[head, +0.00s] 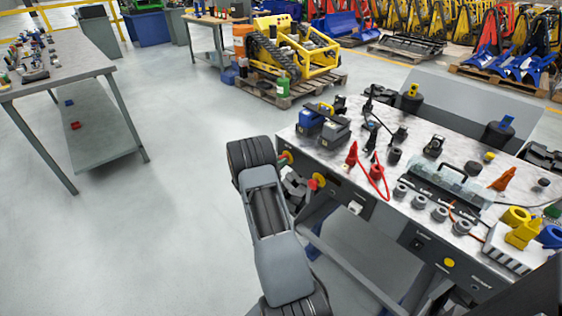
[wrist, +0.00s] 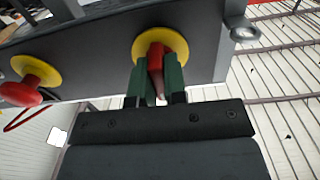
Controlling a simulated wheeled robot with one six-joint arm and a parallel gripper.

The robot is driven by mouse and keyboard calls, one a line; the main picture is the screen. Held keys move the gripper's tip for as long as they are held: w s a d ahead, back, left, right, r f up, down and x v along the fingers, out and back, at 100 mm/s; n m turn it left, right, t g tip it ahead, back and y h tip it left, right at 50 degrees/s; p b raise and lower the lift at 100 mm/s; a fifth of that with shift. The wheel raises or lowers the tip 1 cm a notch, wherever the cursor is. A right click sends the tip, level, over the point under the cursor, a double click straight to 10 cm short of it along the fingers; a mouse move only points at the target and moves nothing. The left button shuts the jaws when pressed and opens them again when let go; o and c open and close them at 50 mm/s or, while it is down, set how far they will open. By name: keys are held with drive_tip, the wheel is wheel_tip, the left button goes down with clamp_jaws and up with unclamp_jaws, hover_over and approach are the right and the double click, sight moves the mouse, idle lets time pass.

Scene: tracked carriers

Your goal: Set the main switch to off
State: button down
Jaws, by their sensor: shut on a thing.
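The main switch (wrist: 155,50), a red handle on a round yellow plate, is on the grey front panel of the bench. It also shows at the panel's left end in the head view (head: 284,157). My gripper (wrist: 157,76) has its two green fingers closed on either side of the red handle. The lower handle is partly hidden between the fingers. The switch's markings and exact setting cannot be read. In the head view my arm hides much of the gripper.
A red mushroom button (wrist: 30,88) on a yellow disc sits beside the switch. The bench top (head: 340,160) is crowded with clamps, red leads, battery-like blocks and rings. A grey shelf (head: 365,255) lies below. Open floor (head: 170,190) extends left of my arm.

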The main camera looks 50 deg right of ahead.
drive_tip(key=shift+f, duration=0.1)
idle(0.4)
drive_tip(key=c, duration=1.2)
unclamp_jaws()
drive_tip(key=shift+a, duration=0.1)
drive_tip(key=shift+o, duration=0.2)
drive_tip(key=shift+a, duration=0.1)
drive_tip(key=w+a, duration=0.1)
drive_tip(key=a, duration=1.2)
drive_tip(key=shift+a+p, duration=0.3)
